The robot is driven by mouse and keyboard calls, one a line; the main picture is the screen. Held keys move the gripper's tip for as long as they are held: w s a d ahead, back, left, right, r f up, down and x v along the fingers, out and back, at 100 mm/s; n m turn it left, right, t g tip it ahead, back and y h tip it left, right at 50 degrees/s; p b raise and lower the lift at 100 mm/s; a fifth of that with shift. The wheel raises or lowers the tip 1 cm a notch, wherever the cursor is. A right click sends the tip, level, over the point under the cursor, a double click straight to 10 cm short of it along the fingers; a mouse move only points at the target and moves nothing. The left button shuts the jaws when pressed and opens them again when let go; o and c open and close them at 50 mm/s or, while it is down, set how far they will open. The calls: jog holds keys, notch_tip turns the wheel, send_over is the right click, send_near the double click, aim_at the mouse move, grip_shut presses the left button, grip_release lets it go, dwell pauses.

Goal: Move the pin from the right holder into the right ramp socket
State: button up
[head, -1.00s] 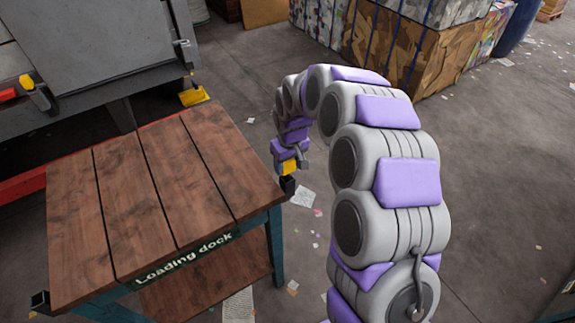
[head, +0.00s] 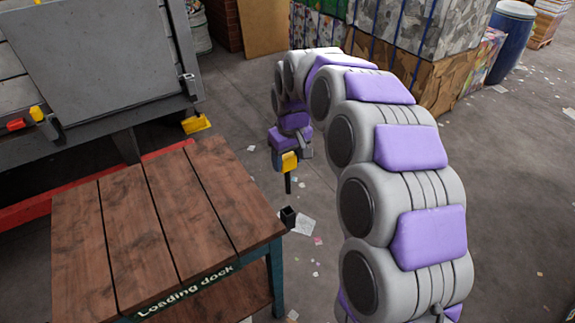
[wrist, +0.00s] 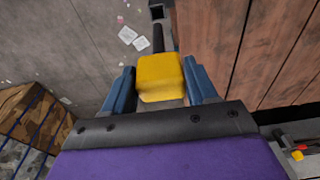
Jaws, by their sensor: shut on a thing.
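The pin (head: 289,161) has a yellow block head and a thin black shaft. It hangs upright in my gripper (head: 286,152), with the shaft tip above the right holder. The right holder (head: 288,218) is a small black open box at the table's right corner and looks empty. In the wrist view my blue fingers (wrist: 160,88) are shut on both sides of the pin's yellow head (wrist: 160,78); the shaft points at the holder (wrist: 157,11). A small dark bracket (head: 189,83) on the grey ramp's right edge looks like the right ramp socket; its opening is unclear.
The wooden table (head: 160,235) marked "Loading dock" stands below the grey ramp (head: 90,65). A yellow and red fitting (head: 30,118) sits on the ramp's left side. A yellow block (head: 196,124) lies low by the ramp. Bales (head: 430,80) stand behind my arm.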

jog(key=shift+r, duration=0.35)
notch_tip(320, 180, up, 12)
jog(key=p, duration=0.6)
jog(key=shift+p, duration=0.4)
jog(key=shift+f, duration=0.15)
dwell(0.8)
